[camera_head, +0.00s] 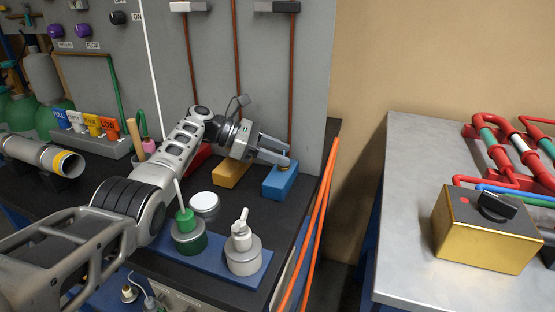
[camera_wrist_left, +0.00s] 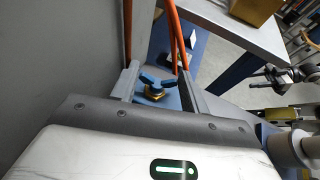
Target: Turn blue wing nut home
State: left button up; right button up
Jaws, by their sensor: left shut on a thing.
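The blue wing nut (camera_wrist_left: 158,80) sits on a brass base between my fingers in the left wrist view. In the head view it is mostly hidden by the fingers, with a bit of brass showing at their tips. Below it is a blue block (camera_head: 280,184) on the dark bench. My left gripper (camera_head: 279,157) reaches in from the left over this block, its two fingers on either side of the wing nut. It is shut on the wing nut. My right gripper is not in view.
A yellow block (camera_head: 231,173) stands left of the blue one. A blue tray (camera_head: 222,268) with green and white bottles is nearer. Orange hoses (camera_head: 321,215) run along the bench's right edge. A grey panel (camera_head: 250,65) rises behind. A metal table (camera_head: 404,240) stands right.

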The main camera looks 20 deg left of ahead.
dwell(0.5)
pick_arm(q)
jog(key=o, duration=1)
jog(key=shift+r, duration=0.1)
